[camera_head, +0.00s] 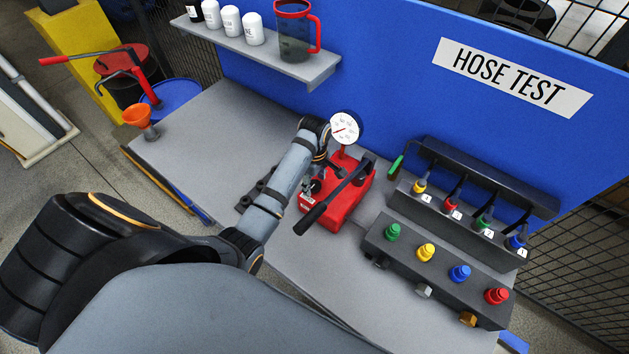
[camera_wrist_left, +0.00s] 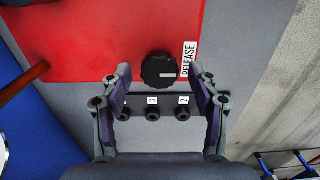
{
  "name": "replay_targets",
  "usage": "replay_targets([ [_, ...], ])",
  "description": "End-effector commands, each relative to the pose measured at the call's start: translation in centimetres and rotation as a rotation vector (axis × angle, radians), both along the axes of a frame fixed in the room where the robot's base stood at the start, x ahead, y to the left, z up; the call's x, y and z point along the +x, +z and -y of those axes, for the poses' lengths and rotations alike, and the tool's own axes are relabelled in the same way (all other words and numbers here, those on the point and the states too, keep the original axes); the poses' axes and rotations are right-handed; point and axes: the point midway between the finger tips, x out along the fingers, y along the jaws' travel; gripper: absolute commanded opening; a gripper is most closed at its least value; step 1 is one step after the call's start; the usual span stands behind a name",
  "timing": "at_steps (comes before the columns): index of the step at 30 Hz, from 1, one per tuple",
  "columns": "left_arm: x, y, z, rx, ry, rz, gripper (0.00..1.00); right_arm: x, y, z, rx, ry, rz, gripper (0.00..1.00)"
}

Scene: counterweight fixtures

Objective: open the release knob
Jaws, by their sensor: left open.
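The release knob (camera_wrist_left: 159,70) is a black, ridged round knob with a short white line pointing right in the left wrist view. It sits on the red pump body (camera_wrist_left: 110,35) beside a white RELEASE label (camera_wrist_left: 189,62). My left gripper (camera_wrist_left: 160,76) is open, its two fingers on either side of the knob with a gap on each side. Whether the fingertips are level with the knob's height I cannot tell. In the head view the red pump (camera_head: 328,212) stands on the bench, and my left gripper (camera_head: 326,172) is partly hidden by its own wrist above it.
The pump has a black-gripped lever (camera_head: 325,205) and a pressure gauge (camera_head: 346,128) close to my wrist. Numbered ports (camera_wrist_left: 152,112) lie just below the knob. A manifold with coloured caps (camera_head: 440,262) stands to the right. The bench (camera_head: 215,120) is clear at upper left, beside an orange funnel (camera_head: 138,116).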

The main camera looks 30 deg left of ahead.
Motion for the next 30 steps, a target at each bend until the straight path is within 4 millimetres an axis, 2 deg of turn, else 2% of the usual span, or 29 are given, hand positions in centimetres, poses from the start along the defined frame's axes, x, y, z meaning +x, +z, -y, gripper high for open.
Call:
replay_targets([
  [9,0.2,5.6,-0.1,0.0,0.001,0.006,0.61,0.0,0.0,0.0,0.0,0.0,0.0,0.4],
  [12,0.1,6.8,0.0,0.0,0.001,0.005,0.61,0.0,0.0,0.0,0.0,0.0,-0.001,0.4],
  [16,0.1,7.3,0.0,0.001,0.001,0.002,0.61,0.0,0.0,0.0,0.0,0.001,-0.001,0.4],
  [30,0.1,7.3,0.0,0.001,0.001,0.002,0.61,-0.1,0.0,0.0,0.0,0.001,-0.001,0.4],
])
